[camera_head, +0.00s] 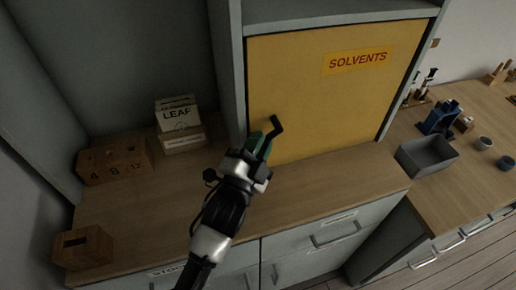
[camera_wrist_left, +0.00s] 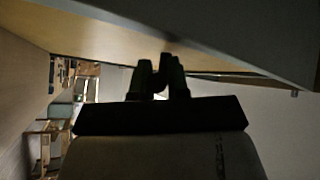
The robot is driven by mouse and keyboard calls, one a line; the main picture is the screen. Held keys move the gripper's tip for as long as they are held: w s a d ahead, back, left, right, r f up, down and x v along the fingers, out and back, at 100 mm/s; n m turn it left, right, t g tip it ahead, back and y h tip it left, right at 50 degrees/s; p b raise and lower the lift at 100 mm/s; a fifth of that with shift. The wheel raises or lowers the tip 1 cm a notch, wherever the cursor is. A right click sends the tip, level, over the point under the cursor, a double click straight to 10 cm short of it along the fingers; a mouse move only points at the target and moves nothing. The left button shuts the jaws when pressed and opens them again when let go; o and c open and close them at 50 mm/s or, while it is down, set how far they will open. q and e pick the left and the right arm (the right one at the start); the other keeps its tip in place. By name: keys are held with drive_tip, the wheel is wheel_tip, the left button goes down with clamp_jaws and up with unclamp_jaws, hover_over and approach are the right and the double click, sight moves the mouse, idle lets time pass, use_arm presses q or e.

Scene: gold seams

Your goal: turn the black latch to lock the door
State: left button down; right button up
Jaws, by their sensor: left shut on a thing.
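The yellow door (camera_head: 345,95) with the "SOLVENTS" label is closed or nearly so in its grey cabinet frame, in the head view. The black latch (camera_head: 276,126) is at the door's left side, its bent end sticking up past my fingers. My left gripper (camera_head: 265,141), with green fingers, is shut on the latch. In the wrist view, my left gripper (camera_wrist_left: 160,72) shows as dark fingers close to the door, with a small dark piece between them. The rest of the latch is hidden by the fingers. My right gripper is not in view.
The wooden counter (camera_head: 330,190) runs below the door. At left are a numbered wooden block (camera_head: 115,160), a "LEAF" box (camera_head: 180,125) and a slotted wooden box (camera_head: 82,247). At right are a grey bin (camera_head: 426,155), a blue device (camera_head: 438,118) and small cups (camera_head: 484,143).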

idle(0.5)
use_arm(q)
drive_tip(key=c, duration=1.1)
unclamp_jaws()
drive_tip(key=b+v, duration=0.3)
drive_tip(key=v, duration=0.7)
drive_tip(key=shift+s+f, duration=0.3)
drive_tip(key=shift+a, duration=0.1)
drive_tip(key=shift+c, duration=0.3)
